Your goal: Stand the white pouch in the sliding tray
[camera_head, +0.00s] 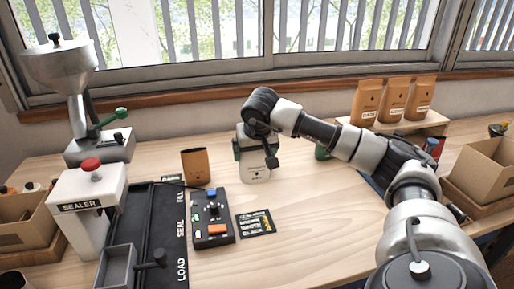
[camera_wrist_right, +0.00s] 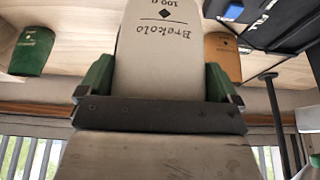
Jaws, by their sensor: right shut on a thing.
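The white pouch (camera_head: 257,174) is upright in my right gripper (camera_head: 254,153), over the middle of the table. The sliding tray (camera_head: 117,268) is a grey open box at the near left, by the "LOAD" end of a black track (camera_head: 147,220). It is well apart from the pouch, and its visible inside looks empty. My left gripper is not in view.
A brown pouch (camera_head: 195,166) stands between the track and the white pouch. A control box (camera_head: 212,230) and a dark card (camera_head: 255,223) lie in front. The sealer (camera_head: 90,205) and a metal hopper (camera_head: 60,65) stand left. A green pouch (camera_wrist_right: 32,50) is nearby. The front middle table is clear.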

